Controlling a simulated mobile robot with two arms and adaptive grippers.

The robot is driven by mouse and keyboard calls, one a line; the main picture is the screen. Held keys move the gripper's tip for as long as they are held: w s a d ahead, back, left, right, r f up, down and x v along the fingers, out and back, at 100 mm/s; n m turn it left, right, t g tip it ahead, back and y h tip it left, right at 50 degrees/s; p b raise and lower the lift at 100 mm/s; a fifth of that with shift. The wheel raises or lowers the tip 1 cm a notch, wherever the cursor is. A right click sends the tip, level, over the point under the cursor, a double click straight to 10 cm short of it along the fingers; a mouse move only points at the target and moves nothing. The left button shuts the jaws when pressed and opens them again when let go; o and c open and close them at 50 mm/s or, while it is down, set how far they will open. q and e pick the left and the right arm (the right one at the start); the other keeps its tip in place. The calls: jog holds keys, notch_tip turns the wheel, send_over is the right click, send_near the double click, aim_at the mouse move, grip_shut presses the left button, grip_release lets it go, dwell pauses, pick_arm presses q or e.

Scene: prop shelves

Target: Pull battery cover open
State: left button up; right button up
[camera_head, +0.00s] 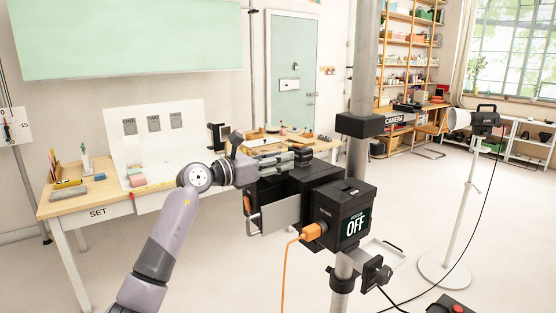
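A black box unit (345,209) with a screen reading "OFF" is mounted on a grey pole. On its left side is a light metal panel (281,216) with a bar handle (252,219) at its left edge. This may be the battery cover, but I cannot tell for sure. My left gripper (303,157) is at the top of the unit, above the panel and apart from its handle. Whether its fingers are open or shut is unclear. My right gripper is not in view.
An orange plug (312,232) with a hanging cable enters the unit's front. A light tray (382,253) juts out below right. A worktable labelled SET (97,212) stands behind left. A lamp stand (463,210) stands at right. Floor between pole and lamp is mostly clear.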

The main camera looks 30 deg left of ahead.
pick_arm(q)
jog(key=shift+a+f, duration=0.1)
jog(key=shift+a, duration=0.05)
jog(key=v, duration=1.1)
jog(key=shift+s, duration=0.4)
jog(key=shift+a+f, duration=0.1)
jog(key=shift+f, duration=0.05)
